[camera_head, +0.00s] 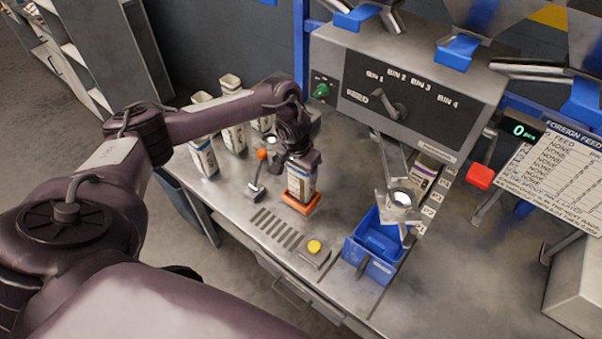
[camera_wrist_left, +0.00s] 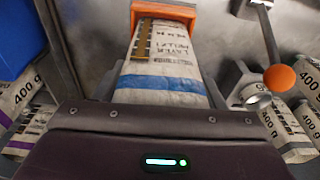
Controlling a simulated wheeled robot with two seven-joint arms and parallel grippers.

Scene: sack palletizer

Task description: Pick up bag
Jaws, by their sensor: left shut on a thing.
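A white bag (camera_head: 300,182) with printed text and a blue band stands upright in an orange holder (camera_head: 301,203) on the steel bench. My left gripper (camera_head: 300,160) comes down from above and is shut on the top of this bag. In the left wrist view the bag (camera_wrist_left: 165,65) runs from the gripper to the orange holder (camera_wrist_left: 165,12), and its far end is inside the holder. My right gripper is not in view.
Several other bags (camera_head: 203,157) stand at the back left of the bench. An orange-knobbed lever (camera_head: 261,155) is close left of the held bag. A blue bin (camera_head: 370,262), a yellow button (camera_head: 314,246) and a red button (camera_head: 480,176) lie to the right. The grey bin panel (camera_head: 430,105) rises behind.

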